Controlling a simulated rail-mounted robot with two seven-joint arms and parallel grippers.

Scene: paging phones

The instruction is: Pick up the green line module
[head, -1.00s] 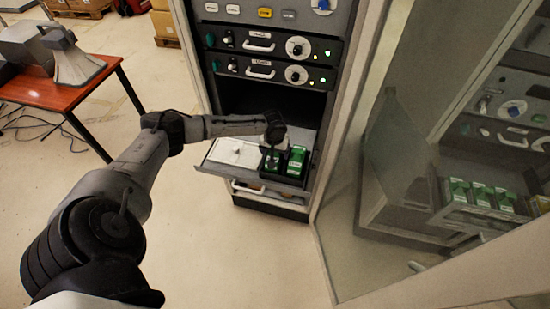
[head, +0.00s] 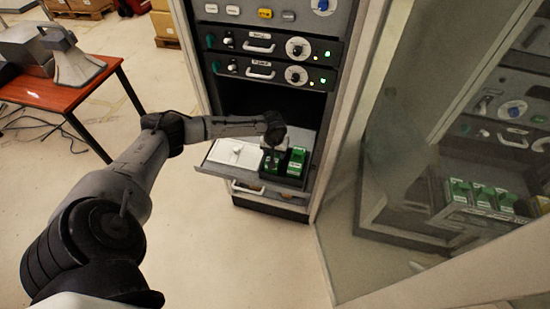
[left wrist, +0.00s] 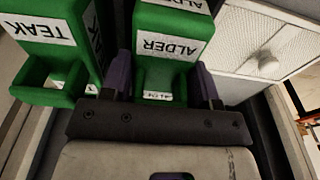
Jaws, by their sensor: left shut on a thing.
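A green module labelled ALDER (left wrist: 170,45) sits between the two fingers of my left gripper (left wrist: 163,85), which is shut on it. In the head view this gripper (head: 273,146) is over the open drawer, and the ALDER module (head: 271,161) shows beneath it. A second green module, labelled TEAK (head: 297,161), stands beside it on the right; it also shows at the left of the left wrist view (left wrist: 52,40). I cannot tell whether the ALDER module is clear of the drawer floor. My right gripper is not in view.
The pulled-out drawer (head: 215,168) has a white panel with a knob (head: 236,153) left of the modules. Rack units (head: 262,70) with knobs and handles stand above. A glass door (head: 400,150) stands open at right. A red table (head: 40,92) is at left.

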